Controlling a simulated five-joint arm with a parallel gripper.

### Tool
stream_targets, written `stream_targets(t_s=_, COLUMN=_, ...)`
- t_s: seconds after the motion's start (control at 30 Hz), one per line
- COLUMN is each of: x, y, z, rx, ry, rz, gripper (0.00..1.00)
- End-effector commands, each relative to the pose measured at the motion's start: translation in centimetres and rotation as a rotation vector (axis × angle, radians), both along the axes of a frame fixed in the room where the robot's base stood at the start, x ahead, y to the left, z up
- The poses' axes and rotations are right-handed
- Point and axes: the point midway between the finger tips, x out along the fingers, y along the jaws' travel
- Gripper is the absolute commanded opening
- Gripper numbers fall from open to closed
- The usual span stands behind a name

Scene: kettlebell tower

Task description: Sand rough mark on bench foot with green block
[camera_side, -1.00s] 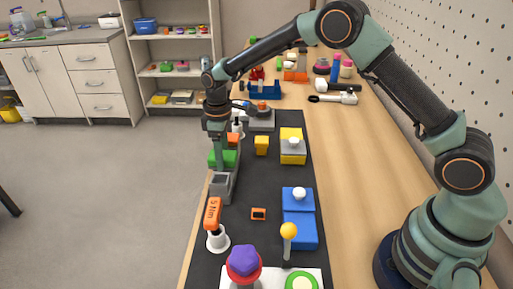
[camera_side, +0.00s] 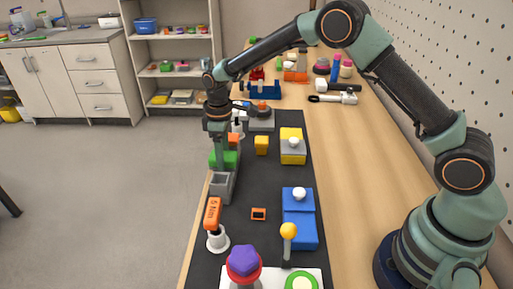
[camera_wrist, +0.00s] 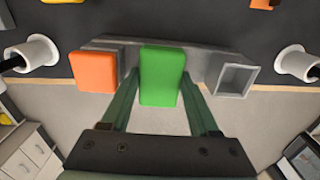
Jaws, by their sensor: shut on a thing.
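The green block (camera_wrist: 162,75) is between the two fingers of my gripper (camera_wrist: 160,88) in the wrist view, and the gripper is shut on it. In the side view the green block (camera_side: 223,159) shows at the fingers of my gripper (camera_side: 221,152), over the middle of a grey holder (camera_side: 222,187) at the left edge of the dark mat. I cannot tell whether the block is clear of the holder. An orange block (camera_wrist: 95,71) is at one end of the holder; an empty square socket (camera_wrist: 236,79) is at the other. I cannot make out a bench foot or rough mark.
An orange-handled tool (camera_side: 213,214) stands in a white cup near the holder. A yellow block (camera_side: 261,145), a yellow box (camera_side: 292,150), a small orange piece (camera_side: 258,214) and a blue box (camera_side: 299,228) are on the mat. The mat's middle has free room.

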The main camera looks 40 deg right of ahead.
Motion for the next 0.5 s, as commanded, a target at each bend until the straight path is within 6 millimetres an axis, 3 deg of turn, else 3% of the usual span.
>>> stream_targets(t_s=0.5, x=-1.6, y=-1.5, z=0.1, rx=0.0, ry=0.0, rz=0.0, gripper=0.0)
